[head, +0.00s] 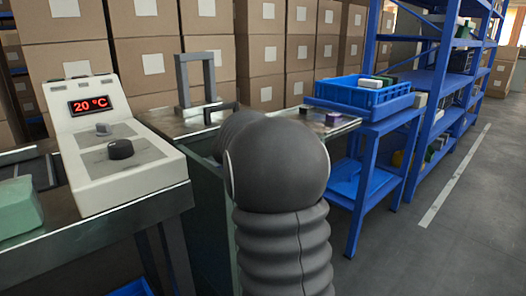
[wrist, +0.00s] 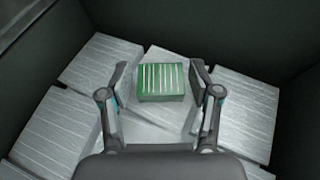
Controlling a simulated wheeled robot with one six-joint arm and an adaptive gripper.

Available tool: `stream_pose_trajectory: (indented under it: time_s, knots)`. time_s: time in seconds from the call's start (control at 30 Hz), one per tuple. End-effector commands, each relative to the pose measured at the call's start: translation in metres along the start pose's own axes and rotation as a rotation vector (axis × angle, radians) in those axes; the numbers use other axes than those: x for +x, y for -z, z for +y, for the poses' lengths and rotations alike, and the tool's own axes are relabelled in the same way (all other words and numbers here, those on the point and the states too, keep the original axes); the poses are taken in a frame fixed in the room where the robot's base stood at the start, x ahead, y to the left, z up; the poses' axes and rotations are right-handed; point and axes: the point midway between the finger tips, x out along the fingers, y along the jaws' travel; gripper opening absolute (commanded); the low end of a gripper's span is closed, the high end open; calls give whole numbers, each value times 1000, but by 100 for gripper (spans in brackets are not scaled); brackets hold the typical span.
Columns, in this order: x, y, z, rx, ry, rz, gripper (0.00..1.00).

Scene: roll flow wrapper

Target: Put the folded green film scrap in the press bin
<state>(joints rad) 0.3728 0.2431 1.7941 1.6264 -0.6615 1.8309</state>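In the wrist view a green block with pale stripes (wrist: 162,82), which looks like the folded film scrap, lies on grey-white striped slabs inside a dark-walled bin (wrist: 290,50). My gripper (wrist: 160,78) is open, one finger on each side of the green block, with a gap showing on both sides. Whether the fingertips are level with the block or above it I cannot tell. In the head view my own arm hides my gripper and the bin's inside. I cannot tell from the frames whether this bin is the press bin.
A control panel reading 20 °C (head: 120,145) and a pale green lump (head: 18,207) are at the left. Behind my arm stands a worktop with a grey frame (head: 183,85). A blue crate (head: 360,97) sits on a blue stand at right. Open floor (head: 470,220) lies further right.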

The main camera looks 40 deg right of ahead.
Motion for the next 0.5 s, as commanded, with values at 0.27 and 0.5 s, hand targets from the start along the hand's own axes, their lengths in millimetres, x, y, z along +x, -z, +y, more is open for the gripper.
stream_pose_trajectory:
  time_s: [0.27, 0.5]
  knots:
    - [0, 0, 0, 0, 0, 0, 76]
    - [-5, -13, 0, 0, 0, 0, 76]
